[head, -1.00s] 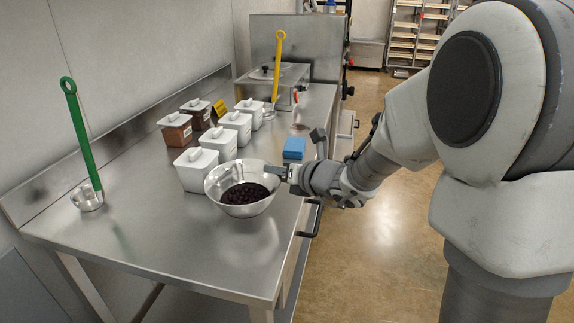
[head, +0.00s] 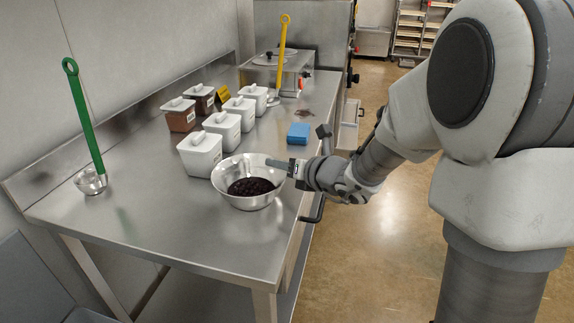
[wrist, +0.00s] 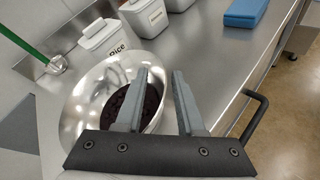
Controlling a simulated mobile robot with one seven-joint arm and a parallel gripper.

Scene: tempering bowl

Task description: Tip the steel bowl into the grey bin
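The steel bowl (head: 229,172) stands upright on the steel table near its front edge, with dark brown pieces (head: 251,187) in its bottom. My gripper (head: 272,163) is at the bowl's right rim. In the wrist view my gripper (wrist: 160,72) has its fingers apart. The left finger overlaps the inside of the bowl (wrist: 88,88), and the right finger is outside it, with the rim between them. Contact with the rim cannot be told. A blue-grey shape (head: 28,283) at the lower left, partly cut off, may be the grey bin.
White lidded tubs (head: 200,155) stand close behind the bowl, with brown tubs (head: 180,115) beyond. A green-handled ladle (head: 90,180) stands at left, a blue block (head: 298,132) at right. A black handle (head: 314,210) juts from the table front. The table's left front is clear.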

